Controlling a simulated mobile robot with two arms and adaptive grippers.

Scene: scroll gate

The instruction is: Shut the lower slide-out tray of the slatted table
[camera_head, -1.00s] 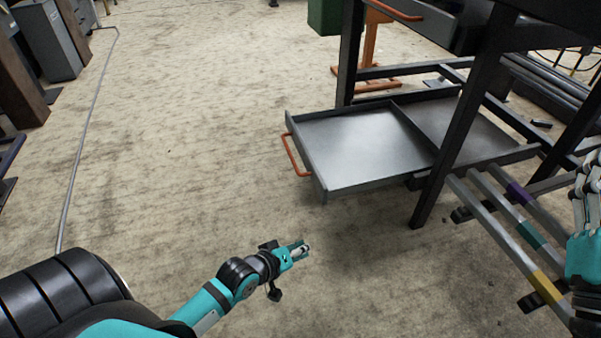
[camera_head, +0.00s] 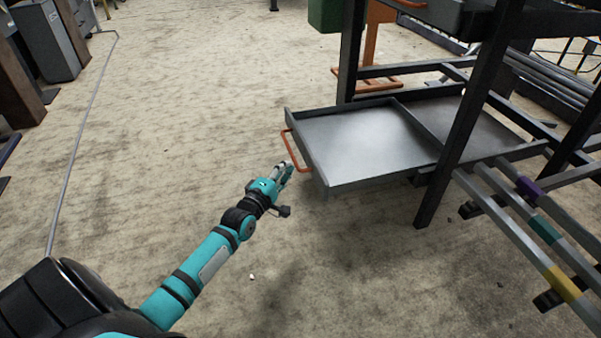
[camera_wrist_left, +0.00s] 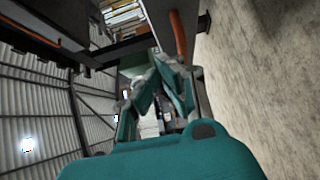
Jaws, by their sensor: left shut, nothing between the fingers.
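The lower tray (camera_head: 355,150) is a shallow grey metal tray with a divider, pulled out to the left from under the dark table frame (camera_head: 464,110). Its orange handle (camera_head: 296,150) is on the outer left face and also shows in the left wrist view (camera_wrist_left: 178,35). My left gripper (camera_head: 285,170) is shut and empty, just left of and below the handle in the head view. I cannot tell whether it touches the handle. In the left wrist view the fingers (camera_wrist_left: 165,85) point toward the handle side. My right gripper is not in view.
Rails with yellow, teal and purple bands (camera_head: 540,230) extend at the lower right of the table. An upper drawer with an orange handle (camera_head: 408,3) is at the top. A green bin (camera_head: 324,15) stands behind. The floor (camera_head: 190,110) left of the tray is clear.

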